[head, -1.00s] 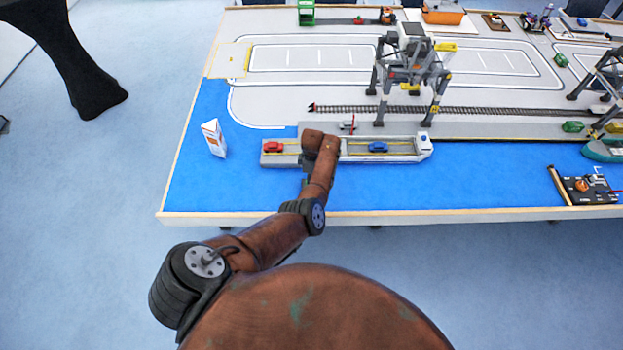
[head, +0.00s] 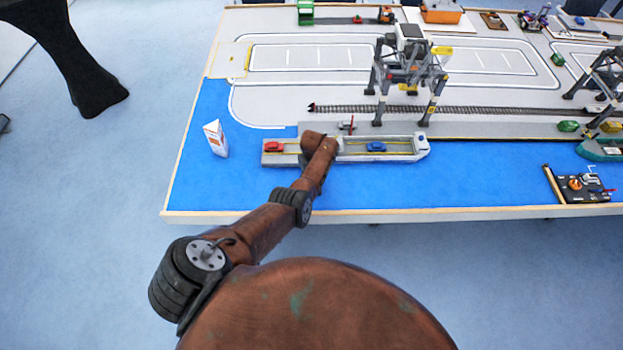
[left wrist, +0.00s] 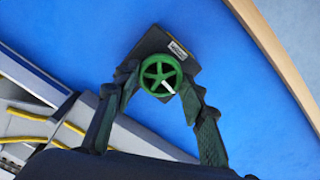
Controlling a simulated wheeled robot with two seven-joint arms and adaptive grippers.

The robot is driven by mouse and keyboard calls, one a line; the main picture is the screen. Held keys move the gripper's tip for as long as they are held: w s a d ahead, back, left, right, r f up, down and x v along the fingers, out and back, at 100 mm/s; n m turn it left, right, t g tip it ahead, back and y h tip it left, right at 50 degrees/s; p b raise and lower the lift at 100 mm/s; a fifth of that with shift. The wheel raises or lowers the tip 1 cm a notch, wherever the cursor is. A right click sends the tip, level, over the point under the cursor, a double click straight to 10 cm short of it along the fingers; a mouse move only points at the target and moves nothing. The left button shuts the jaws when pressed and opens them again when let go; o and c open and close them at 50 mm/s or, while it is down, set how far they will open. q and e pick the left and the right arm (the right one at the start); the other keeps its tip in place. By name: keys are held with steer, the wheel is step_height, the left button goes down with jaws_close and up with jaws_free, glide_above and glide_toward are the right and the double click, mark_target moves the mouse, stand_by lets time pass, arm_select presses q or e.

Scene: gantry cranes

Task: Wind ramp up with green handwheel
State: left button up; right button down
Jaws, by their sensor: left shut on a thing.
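The green handwheel (left wrist: 151,65) sits on a dark box (left wrist: 183,53) with a small label, over the blue surface in the left wrist view. My left gripper (left wrist: 160,83) has its fingers on both sides of the wheel and is shut on it. In the head view my left arm hides the handwheel and the gripper. The white ferry (head: 408,154) lies on the blue area with a blue car (head: 376,146) on its deck. A red car (head: 275,147) is toward its left end. I cannot make out the ramp or its angle. My right gripper is not in view.
A grey gantry crane (head: 437,88) stands behind the ferry by the rail track (head: 500,111). A dark control board (head: 583,184) lies at right. The table's wooden edge (head: 400,212) runs along the front.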

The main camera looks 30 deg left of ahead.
arm_select(q)
steer(key=m+p, duration=0.1)
steer(key=m, duration=0.4)
steer(key=shift+m, duration=0.3)
steer(key=m, duration=0.6)
steer(key=shift+w+p, duration=0.1)
steer(key=shift+p, duration=0.25)
steer(key=m, duration=0.6)
steer(key=shift+d+m, duration=0.1)
steer(key=shift+m, duration=0.2)
steer(key=m, duration=0.6)
steer(key=shift+m, duration=0.3)
steer(key=o, duration=1.2)
steer(key=shift+c, duration=0.2)
